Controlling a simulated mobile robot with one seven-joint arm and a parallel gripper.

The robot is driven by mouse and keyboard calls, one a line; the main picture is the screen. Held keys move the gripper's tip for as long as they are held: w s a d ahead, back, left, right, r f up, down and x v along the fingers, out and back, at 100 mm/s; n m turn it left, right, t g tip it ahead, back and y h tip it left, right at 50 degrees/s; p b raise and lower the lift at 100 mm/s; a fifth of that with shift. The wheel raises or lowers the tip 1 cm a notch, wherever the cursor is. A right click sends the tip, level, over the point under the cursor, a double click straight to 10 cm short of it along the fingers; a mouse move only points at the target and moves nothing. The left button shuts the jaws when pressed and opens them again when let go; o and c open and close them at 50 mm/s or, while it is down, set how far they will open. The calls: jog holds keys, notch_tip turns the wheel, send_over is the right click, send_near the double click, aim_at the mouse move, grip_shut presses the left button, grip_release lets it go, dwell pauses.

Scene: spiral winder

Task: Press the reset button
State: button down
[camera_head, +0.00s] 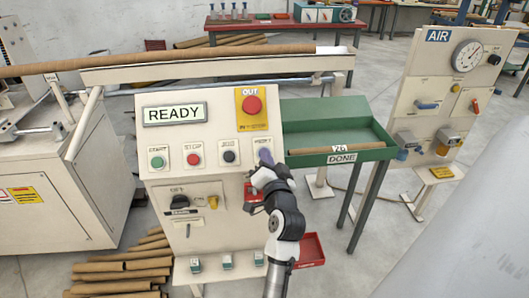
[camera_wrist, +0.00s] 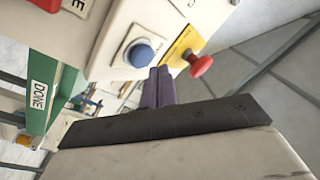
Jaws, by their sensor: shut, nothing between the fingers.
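The reset button is a round blue button (camera_wrist: 140,54) on a pale plate in the wrist view. In the head view its label shows at the right end of the panel's button row, and my gripper (camera_head: 265,157) covers most of that spot. In the wrist view my gripper (camera_wrist: 158,86) has its two purple fingers shut together with nothing between them. The fingertips are right beside the blue button in the picture. I cannot tell whether they touch the panel or the button.
The control panel (camera_head: 216,131) also has a READY display (camera_head: 174,113), a green start button (camera_head: 157,162), a red stop button (camera_head: 194,159), a black button (camera_head: 229,157) and a red OUT knob (camera_head: 252,104). A green DONE tray (camera_head: 341,158) stands to the right. Brown tubes lie on the floor.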

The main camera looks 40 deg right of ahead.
jog(key=shift+s+a+r+p, duration=0.5)
jog(key=shift+s+r+p, duration=0.1)
jog(key=shift+s+r, duration=0.2)
jog(key=shift+s+a+r+p, duration=0.5)
jog(key=shift+s+r+p, duration=0.1)
jog(key=shift+s+r, duration=0.2)
